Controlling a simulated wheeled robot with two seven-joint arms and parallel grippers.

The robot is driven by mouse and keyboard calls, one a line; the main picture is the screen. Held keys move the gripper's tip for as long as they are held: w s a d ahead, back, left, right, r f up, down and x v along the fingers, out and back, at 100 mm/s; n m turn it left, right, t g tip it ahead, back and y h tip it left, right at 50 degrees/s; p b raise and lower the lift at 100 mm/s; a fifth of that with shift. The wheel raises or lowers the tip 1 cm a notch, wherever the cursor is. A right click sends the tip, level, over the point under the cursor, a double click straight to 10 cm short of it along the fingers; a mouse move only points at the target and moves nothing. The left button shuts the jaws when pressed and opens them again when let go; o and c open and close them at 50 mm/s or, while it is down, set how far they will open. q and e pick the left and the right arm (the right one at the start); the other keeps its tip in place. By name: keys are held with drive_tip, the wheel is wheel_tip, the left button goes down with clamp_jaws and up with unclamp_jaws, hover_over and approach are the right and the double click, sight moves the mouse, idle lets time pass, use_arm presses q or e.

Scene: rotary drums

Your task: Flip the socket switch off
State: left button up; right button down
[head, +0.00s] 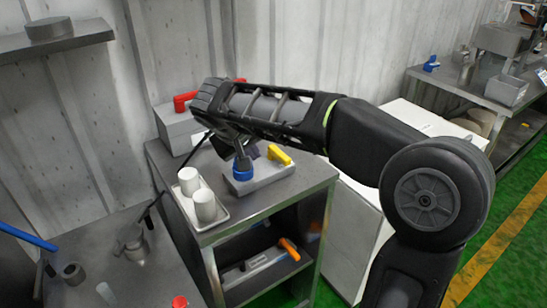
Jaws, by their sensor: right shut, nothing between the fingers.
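A light grey socket box (262,177) sits on the metal cabinet top. It bears a blue round plug or collar (243,172) and a yellow switch lever (279,155). My right arm comes in from the right and crosses above the box. My right gripper (250,150) points down just behind the blue part, left of the yellow switch. It is shut and empty. Its fingertips are partly hidden and dark, so I cannot tell whether they touch the switch or the box. My left gripper is not in view.
A white tray (222,222) with two white cups stands left of the socket box. A grey box with a red handle (184,102) stands behind. An orange-handled item (288,249) lies on the lower shelf. Another bench (433,82) stands at far right.

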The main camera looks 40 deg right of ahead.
sight(279, 157)
drive_tip(key=p+x, duration=0.1)
drive_tip(key=x, duration=0.8)
drive_tip(key=shift+w+f, duration=0.1)
drive_tip(key=shift+f, duration=0.1)
drive_tip(key=d+p, duration=0.1)
drive_tip(key=d, duration=0.1)
drive_tip(key=shift+d, duration=0.4)
drive_tip(key=shift+d+f+p, duration=0.1)
drive_tip(key=shift+d+p, duration=0.35)
drive_tip(key=shift+d, duration=0.25)
